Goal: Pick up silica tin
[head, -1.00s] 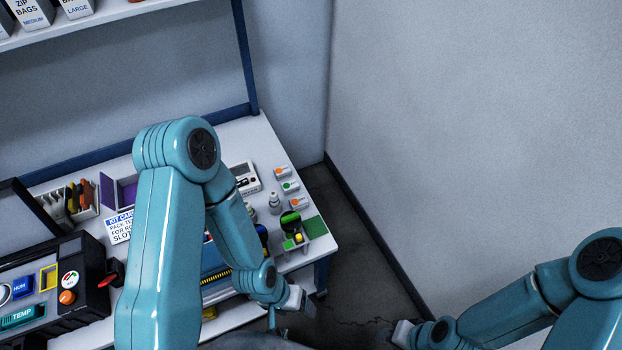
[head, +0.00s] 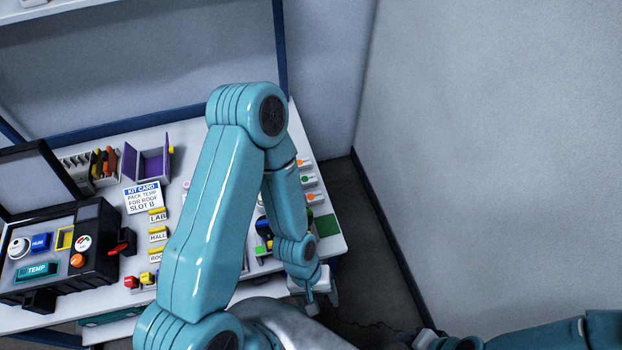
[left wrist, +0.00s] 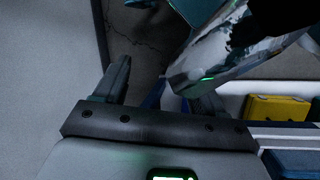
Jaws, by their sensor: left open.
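I cannot pick out a silica tin for certain in either view. My left arm covers part of the worktop where small items stand. My left gripper (head: 318,298) is low, by the front right end of the bench, apart from the items on top. In the left wrist view its two fingers (left wrist: 160,88) are spread, with dark floor beyond and nothing held. My right gripper (head: 428,341) is at the bottom edge, partly cut off, and its jaws are unclear.
The white bench (head: 110,312) bears an open black case (head: 92,225), a kit card (head: 141,205), an open purple box (head: 152,165) and a green square (head: 326,225). A yellow block (left wrist: 275,108) shows low beside the left gripper. A wall (head: 500,150) stands right; floor lies between.

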